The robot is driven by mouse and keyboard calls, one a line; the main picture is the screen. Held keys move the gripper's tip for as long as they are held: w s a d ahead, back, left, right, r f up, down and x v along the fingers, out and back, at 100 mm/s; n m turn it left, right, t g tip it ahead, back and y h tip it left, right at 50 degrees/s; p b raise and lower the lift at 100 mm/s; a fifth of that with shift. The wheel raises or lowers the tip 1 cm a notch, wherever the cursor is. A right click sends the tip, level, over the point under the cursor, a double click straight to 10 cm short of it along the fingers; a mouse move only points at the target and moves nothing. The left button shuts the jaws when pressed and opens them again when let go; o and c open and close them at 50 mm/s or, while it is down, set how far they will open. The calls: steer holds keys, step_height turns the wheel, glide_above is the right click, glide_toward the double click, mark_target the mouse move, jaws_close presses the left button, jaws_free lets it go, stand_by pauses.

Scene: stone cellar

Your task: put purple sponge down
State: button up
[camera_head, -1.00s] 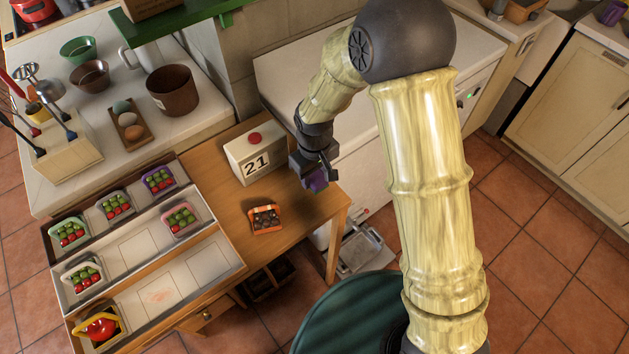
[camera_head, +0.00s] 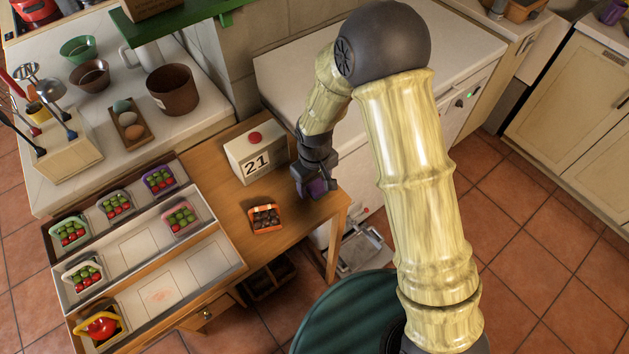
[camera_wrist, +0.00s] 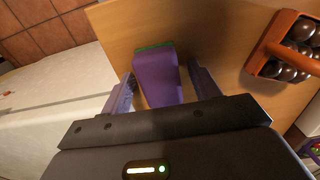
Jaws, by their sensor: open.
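The purple sponge (camera_wrist: 157,78) has a green layer at its far edge. In the wrist view it lies between the two fingers of my gripper (camera_wrist: 163,88), over the wooden table (camera_wrist: 205,30). The fingers are open, with a visible gap on the sponge's right side. In the head view my gripper (camera_head: 313,188) is low at the right end of the table (camera_head: 225,200), and a little of the purple sponge (camera_head: 318,186) shows there. It appears to rest on the table top, though the gripper hides its underside.
An orange basket of dark balls (camera_head: 265,219) stands left of my gripper and also shows in the wrist view (camera_wrist: 291,48). A tiered rack (camera_head: 140,258) with small baskets is at left. The table's right edge is close.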

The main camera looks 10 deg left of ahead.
step_height(320, 180, up, 12)
steer(key=b, duration=0.1)
steer(key=shift+r, duration=0.2)
stand_by(0.3)
stand_by(0.6)
steer(key=s+d+r+m+t, duration=0.1)
steer(key=s+d+m, duration=0.1)
steer(key=d, duration=0.6)
steer(key=s+d+r+m, duration=0.1)
steer(key=d+m, duration=0.3)
steer(key=d, duration=0.5)
steer(key=s+d+r+m+t, duration=0.1)
steer(key=s+d+m, duration=0.2)
steer(key=d, duration=0.5)
steer(key=shift+s+d+r+m+t, duration=0.3)
steer(key=shift+s+d+m, duration=0.1)
steer(key=shift+s, duration=0.15)
steer(key=shift+a, duration=0.1)
steer(key=shift+r+p, duration=0.4)
steer(key=shift+p, duration=0.05)
